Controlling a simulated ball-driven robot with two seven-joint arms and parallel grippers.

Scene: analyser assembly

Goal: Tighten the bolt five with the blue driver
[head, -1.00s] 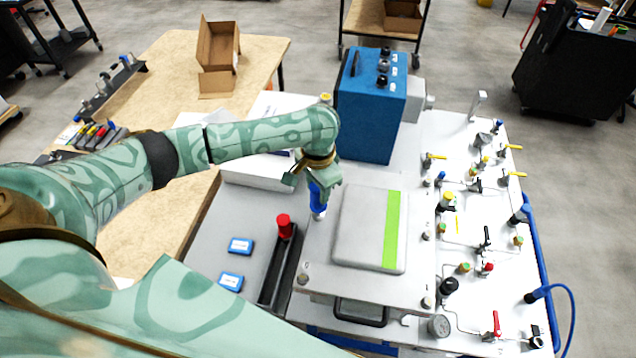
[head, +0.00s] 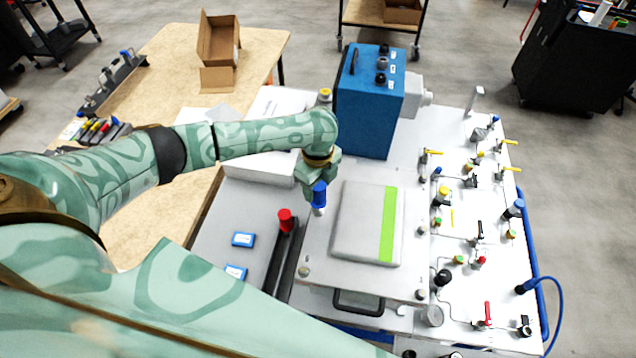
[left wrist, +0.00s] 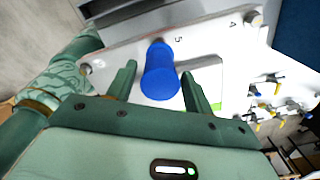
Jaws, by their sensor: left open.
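The blue driver (head: 319,196) stands roughly upright at the left edge of the grey plate (head: 322,245), beside the raised cover with the green stripe (head: 388,225). In the left wrist view its blue handle (left wrist: 160,78) points toward the camera and its lower end meets the plate next to the printed 5. Bolt five is hidden or barely visible under the driver's tip. My left gripper (head: 318,186) is open over the driver. In the left wrist view its fingers (left wrist: 158,74) stand on either side of the handle, with gaps showing. My right gripper is not in view.
A red-topped driver (head: 286,220) stands in a black rack left of the plate, near two small blue-labelled boxes (head: 243,240). A tall blue unit (head: 368,110) rises behind the plate. Valves and fittings (head: 480,238) crowd the white panel at right.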

